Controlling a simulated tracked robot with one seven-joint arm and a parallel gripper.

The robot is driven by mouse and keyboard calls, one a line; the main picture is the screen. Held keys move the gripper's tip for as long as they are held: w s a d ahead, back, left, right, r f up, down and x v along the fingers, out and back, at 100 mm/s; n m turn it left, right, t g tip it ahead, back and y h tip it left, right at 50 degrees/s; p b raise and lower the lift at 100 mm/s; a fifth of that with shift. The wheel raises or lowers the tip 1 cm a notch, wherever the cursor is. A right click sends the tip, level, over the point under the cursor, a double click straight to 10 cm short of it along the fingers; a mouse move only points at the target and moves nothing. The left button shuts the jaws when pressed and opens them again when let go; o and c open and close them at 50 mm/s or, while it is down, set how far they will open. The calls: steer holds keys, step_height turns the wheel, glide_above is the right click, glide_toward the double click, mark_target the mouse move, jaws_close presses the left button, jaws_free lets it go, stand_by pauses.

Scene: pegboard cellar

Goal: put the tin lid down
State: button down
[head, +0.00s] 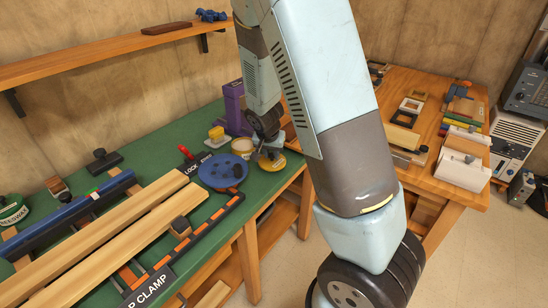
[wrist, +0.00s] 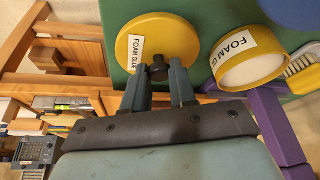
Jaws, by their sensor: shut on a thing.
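The tin lid is a round yellow disc with a white "FOAM GLUE" label and a dark knob; it shows in the wrist view (wrist: 178,38) and in the head view (head: 294,161). My gripper (wrist: 159,76) is shut on the lid's knob, and in the head view my gripper (head: 271,153) is above the green bench near its right edge. Whether the lid touches the bench top is hard to tell. The foam glue tin (wrist: 247,60), pale with a yellow rim, stands beside the lid, apart from it; it also shows in the head view (head: 242,147).
A blue disc (head: 222,171) lies left of the lid on the green bench (head: 140,165). Clamps and long boards (head: 110,235) fill the front left. A wooden table (head: 418,78) stands right, across a gap.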

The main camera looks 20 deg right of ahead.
steer(key=shift+f, duration=1)
steer(key=c, duration=0.9)
jaws_free()
steer(key=shift+f, duration=0.1)
steer(key=v, duration=1.2)
steer(key=s+d+r+n, duration=0.1)
steer(key=s+r+n, duration=0.1)
steer(key=s+r, duration=0.5)
steer(key=s+d+r+n+t+y, duration=0.1)
steer(key=s+r+n, duration=0.1)
steer(key=s+r, duration=0.5)
steer(key=s+d+r+n+y, duration=0.1)
steer(key=s+r+n, duration=0.1)
steer(key=s+r, duration=0.5)
steer(key=shift+s+r+t, duration=0.1)
steer(key=shift+s+t, duration=0.1)
steer(key=shift+s, duration=0.6)
steer(key=shift+s+r+t, duration=0.15)
steer(key=shift+s+t, duration=0.05)
steer(key=shift+s, duration=0.55)
